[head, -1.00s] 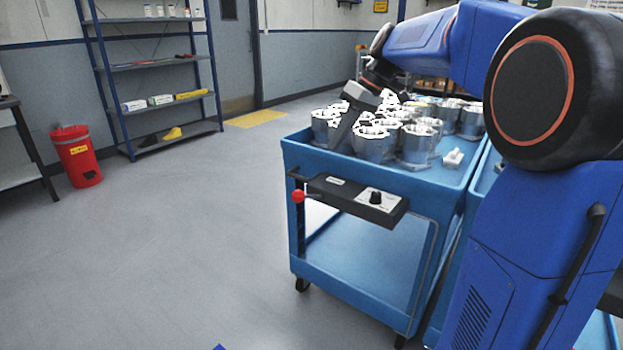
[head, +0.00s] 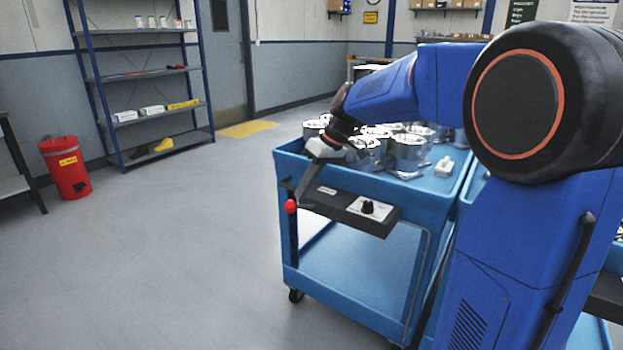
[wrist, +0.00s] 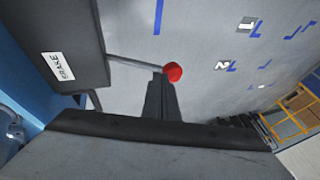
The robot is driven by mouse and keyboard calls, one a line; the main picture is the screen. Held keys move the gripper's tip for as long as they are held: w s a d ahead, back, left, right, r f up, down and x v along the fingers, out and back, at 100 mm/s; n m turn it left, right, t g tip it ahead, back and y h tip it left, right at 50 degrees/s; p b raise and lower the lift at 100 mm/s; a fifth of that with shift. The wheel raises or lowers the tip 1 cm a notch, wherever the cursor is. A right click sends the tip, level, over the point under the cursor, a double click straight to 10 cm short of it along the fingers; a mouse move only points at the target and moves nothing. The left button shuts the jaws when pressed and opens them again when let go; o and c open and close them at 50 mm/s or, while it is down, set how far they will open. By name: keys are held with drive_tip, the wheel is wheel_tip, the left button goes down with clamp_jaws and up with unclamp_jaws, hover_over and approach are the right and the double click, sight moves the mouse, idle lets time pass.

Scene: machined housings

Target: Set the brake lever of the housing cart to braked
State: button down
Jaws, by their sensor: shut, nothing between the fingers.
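The blue housing cart (head: 350,278) stands in front of me, with a dark control box (head: 345,206) on its near side. The brake lever's red knob (head: 290,206) sticks out at the box's left end. In the wrist view the red knob (wrist: 173,72) sits on a thin rod from the box (wrist: 62,40), which has a label reading BRAKE. My gripper (head: 303,197) is shut and empty, pointing down beside the knob. In the wrist view its fingertips (wrist: 158,80) are right next to the knob's left side; I cannot tell whether they touch it.
Metal housings (head: 408,150) and a small white item (head: 445,167) are on the cart's top tray. A red bin (head: 66,168) and a shelf rack (head: 150,105) stand far left. The floor left of the cart is clear.

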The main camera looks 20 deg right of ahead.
sight(294, 209)
drive_tip(key=shift+s+a+f, duration=0.15)
drive_tip(key=shift+a+f, duration=0.05)
drive_tip(key=shift+a, duration=0.1)
drive_tip(key=shift+s+a+f, duration=0.1)
drive_tip(key=a+f+h, duration=0.1)
drive_tip(key=s+f+t+h, duration=0.1)
drive_tip(key=s+a+f+n+t+h, duration=0.1)
drive_tip(key=f, duration=0.1)
drive_tip(key=shift+a, duration=0.35)
wheel_tip(294, 209, down, 8)
drive_tip(key=t+h, duration=0.2)
drive_tip(key=shift+s+a+h, duration=0.3)
drive_tip(key=shift+a, duration=0.1)
idle(0.5)
drive_tip(key=shift+f, duration=0.15)
idle(0.4)
